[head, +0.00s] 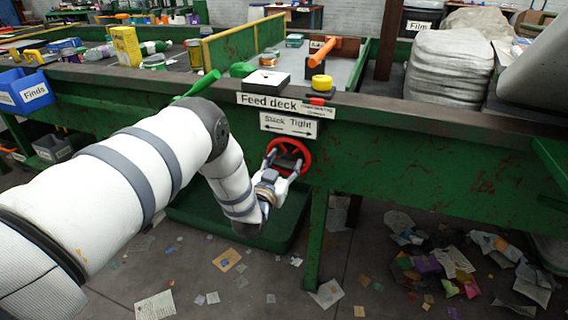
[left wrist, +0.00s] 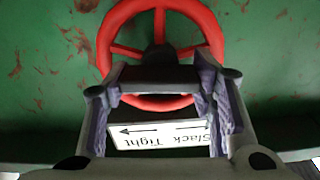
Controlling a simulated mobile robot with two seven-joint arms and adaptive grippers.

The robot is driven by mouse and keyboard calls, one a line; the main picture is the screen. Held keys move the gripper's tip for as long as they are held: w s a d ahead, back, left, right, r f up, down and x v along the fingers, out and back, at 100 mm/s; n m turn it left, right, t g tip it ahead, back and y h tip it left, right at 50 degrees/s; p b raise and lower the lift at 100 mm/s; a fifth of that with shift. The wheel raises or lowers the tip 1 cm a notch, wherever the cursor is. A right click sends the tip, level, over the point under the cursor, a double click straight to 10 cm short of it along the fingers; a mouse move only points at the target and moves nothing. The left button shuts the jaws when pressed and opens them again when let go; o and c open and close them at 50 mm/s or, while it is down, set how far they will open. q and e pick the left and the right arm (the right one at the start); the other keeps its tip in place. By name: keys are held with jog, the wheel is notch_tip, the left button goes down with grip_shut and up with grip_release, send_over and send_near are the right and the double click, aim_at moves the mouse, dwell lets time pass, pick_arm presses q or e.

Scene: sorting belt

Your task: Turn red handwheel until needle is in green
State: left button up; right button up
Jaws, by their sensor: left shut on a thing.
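The red handwheel (head: 305,160) is mounted on the green front side of the belt frame, below a "Slack Tight" sign (head: 289,125) with arrows both ways. My left gripper (head: 282,178) is at the lower part of the wheel, shut on its rim. In the left wrist view the handwheel (left wrist: 213,35) shows its spokes, and its near rim passes between the fingers of my left gripper (left wrist: 160,100). The sign (left wrist: 165,133) appears upside down there. No needle or green zone can be made out; a white-topped box (head: 267,78) stands on the deck above. My right gripper is out of view.
A green frame leg (head: 317,240) stands just right of the wheel, and a dark green tub (head: 190,215) lies below. Paper scraps litter the floor. A yellow knob (head: 320,84) and orange-handled tool (head: 323,50) are on the deck above. A blue bin (head: 38,97) is far left.

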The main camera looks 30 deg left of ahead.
pick_arm(q)
jog(key=o, duration=1.2)
jog(key=shift+c, duration=0.2)
jog(key=shift+s, duration=0.1)
jog(key=v, duration=1.2)
jog(key=x, duration=1.1)
jog(key=shift+w+f, duration=0.25)
jog(key=shift+f, duration=0.15)
jog(key=shift+w+a+r, duration=0.1)
jog(key=shift+w+r, duration=0.1)
jog(key=shift+w, duration=0.15)
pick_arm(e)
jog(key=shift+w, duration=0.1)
